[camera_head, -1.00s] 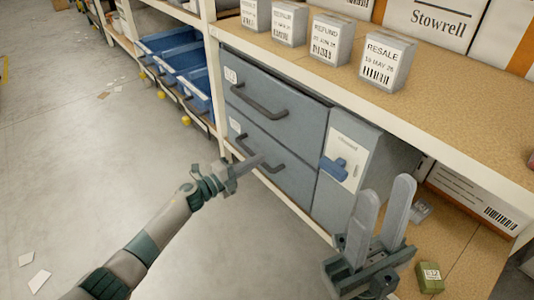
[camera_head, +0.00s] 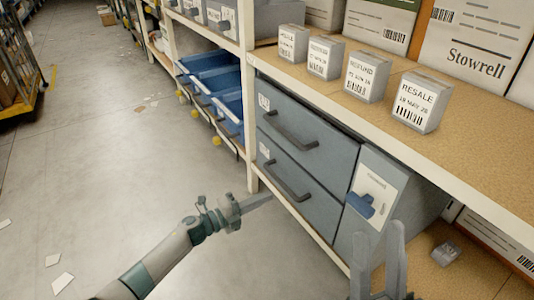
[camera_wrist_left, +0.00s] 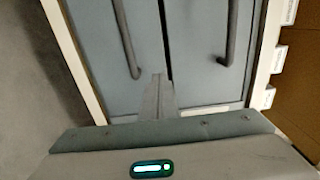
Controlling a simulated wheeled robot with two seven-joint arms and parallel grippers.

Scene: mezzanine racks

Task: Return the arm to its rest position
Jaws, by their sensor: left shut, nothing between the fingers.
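My left gripper (camera_head: 268,198) is shut and empty, just to the left of the lower drawer's handle in the head view. In the left wrist view its closed fingers (camera_wrist_left: 158,82) point at the grey drawer fronts, between two dark handles. The arm is stretched forward from the bottom left. My right gripper (camera_head: 378,229) stands upright at the bottom right with its two fingers apart and nothing between them. Its base is cut off by the frame edge.
A grey cabinet has an upper drawer (camera_head: 330,145) and a lower drawer (camera_head: 310,205), both flush. Several labelled boxes (camera_head: 418,100) stand on the shelf above. Blue bins (camera_head: 213,80) are to the left. Open floor (camera_head: 90,160) lies left.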

